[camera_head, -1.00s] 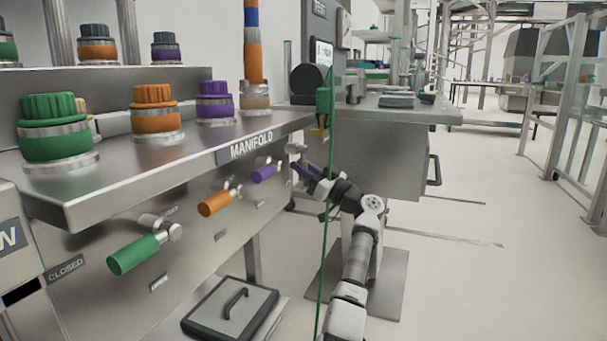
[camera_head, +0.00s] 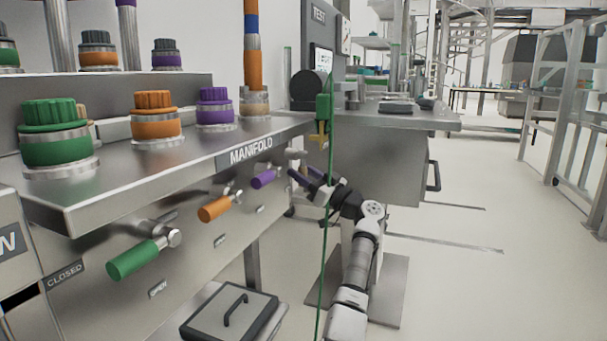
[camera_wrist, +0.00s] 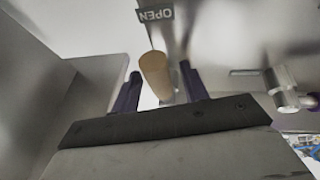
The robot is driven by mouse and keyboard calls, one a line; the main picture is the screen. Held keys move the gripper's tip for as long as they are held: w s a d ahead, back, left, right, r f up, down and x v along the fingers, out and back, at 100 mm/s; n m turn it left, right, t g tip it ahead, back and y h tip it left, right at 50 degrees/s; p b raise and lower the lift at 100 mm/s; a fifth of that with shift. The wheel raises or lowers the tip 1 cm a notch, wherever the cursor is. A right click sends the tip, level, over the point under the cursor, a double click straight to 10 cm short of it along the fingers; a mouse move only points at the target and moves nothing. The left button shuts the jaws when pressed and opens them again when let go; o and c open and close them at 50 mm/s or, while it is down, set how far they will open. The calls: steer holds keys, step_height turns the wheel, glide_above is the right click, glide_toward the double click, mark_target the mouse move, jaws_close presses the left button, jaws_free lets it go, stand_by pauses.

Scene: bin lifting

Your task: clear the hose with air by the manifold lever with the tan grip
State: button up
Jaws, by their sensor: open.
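The tan grip (camera_wrist: 157,75) shows in the wrist view between my two dark purple fingers, pointing toward the palm, near an upside-down OPEN label (camera_wrist: 155,14). Whether a finger touches it cannot be told. In the head view, my gripper (camera_head: 300,173) is open at the far end of the manifold (camera_head: 252,150) front. I cannot clearly make out the tan grip there. Nearer levers have a purple grip (camera_head: 264,179), an orange grip (camera_head: 214,208) and a green grip (camera_head: 133,260). My gripper also shows in the wrist view (camera_wrist: 160,80).
A metal lever shaft (camera_wrist: 283,90) with a purple end stands right of my fingers in the wrist view. A thin green line (camera_head: 323,250) hangs in front of my arm. A steel test bench (camera_head: 390,160) stands behind my gripper. A lidded box (camera_head: 232,312) sits below the manifold.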

steer(key=p+v, duration=0.3)
steer(key=v, duration=1)
steer(key=shift+s+d, duration=0.25)
steer(key=shift+d, duration=0.05)
